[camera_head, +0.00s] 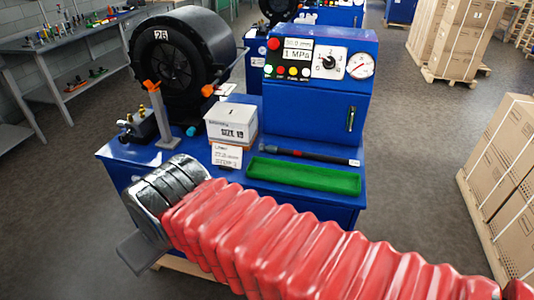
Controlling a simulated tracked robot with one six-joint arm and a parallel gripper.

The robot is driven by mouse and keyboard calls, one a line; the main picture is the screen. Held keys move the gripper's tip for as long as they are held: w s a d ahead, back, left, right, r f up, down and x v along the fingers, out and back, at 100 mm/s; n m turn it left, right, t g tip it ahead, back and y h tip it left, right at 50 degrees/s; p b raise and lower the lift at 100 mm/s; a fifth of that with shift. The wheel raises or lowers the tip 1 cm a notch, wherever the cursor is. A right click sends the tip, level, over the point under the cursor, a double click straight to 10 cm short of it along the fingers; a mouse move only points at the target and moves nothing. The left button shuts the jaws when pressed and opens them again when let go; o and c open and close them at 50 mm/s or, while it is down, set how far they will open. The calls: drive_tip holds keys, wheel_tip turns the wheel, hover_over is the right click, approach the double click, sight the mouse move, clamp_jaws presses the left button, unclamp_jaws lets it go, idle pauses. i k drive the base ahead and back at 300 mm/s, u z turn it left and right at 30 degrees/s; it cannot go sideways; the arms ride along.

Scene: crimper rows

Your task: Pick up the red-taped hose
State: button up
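A dark hose (325,157) with a red-taped band lies on the blue bench, just behind the green tray. Its left end looks metallic and a small white label shows at its right end. My red-sleeved arm reaches across the front, and my gripper (142,252) is at the lower left, in front of the bench's left side and well apart from the hose. Only a grey plate-like part of it shows below the dark wrist, so its opening and anything between its fingers are hidden.
The green tray (303,176) looks empty. A white box (231,124) and a sign card (227,156) stand left of the hose. The blue control cabinet (318,110) stands behind it, and the black crimper (185,65) at back left. Cartons (505,150) stand at right.

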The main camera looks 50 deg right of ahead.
sight(271, 149)
drive_tip(key=u, duration=0.45)
drive_tip(key=k, duration=1.35)
drive_tip(key=z, duration=0.45)
drive_tip(key=i, duration=1)
drive_tip(key=z, duration=0.05)
